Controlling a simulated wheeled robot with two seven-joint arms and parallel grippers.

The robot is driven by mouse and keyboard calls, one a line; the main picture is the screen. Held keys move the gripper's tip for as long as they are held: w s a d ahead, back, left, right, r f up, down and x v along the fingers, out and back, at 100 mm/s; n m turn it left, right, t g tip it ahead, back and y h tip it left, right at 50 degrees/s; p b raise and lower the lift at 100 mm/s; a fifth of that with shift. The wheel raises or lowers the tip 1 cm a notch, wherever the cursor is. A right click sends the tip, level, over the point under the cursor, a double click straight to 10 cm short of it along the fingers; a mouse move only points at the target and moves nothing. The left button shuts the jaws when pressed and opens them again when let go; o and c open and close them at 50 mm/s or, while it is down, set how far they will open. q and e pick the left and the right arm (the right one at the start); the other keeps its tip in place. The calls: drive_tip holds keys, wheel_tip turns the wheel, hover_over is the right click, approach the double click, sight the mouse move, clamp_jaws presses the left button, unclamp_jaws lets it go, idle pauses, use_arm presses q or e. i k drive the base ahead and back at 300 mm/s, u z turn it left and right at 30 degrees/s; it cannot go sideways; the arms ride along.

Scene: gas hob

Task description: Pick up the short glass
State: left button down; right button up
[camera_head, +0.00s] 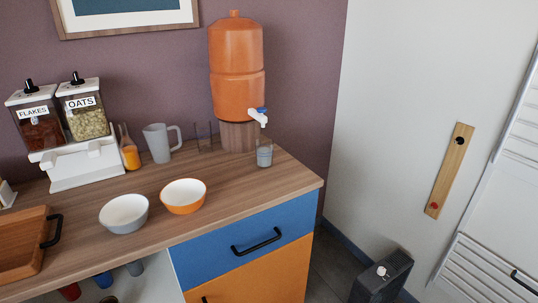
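A short clear glass (264,155) stands upright on the wooden counter near its right end, just below the tap (258,116) of the orange water dispenser. It looks partly filled with clear liquid. A second clear glass (203,136) stands farther back, left of the dispenser's wooden base. It is faint against the wall, and I cannot tell whether it is empty. Neither of my grippers is in the head view.
A grey jug (159,143) and a carafe with orange liquid (129,153) stand left of the back glass. A white bowl (124,214) and orange bowl (183,197) sit toward the front. The counter (235,190) is clear in front of the short glass.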

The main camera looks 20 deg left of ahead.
sight(264, 154)
drive_tip(key=z, duration=0.6)
drive_tip(key=i, duration=1.2)
drive_tip(key=u, duration=2.75)
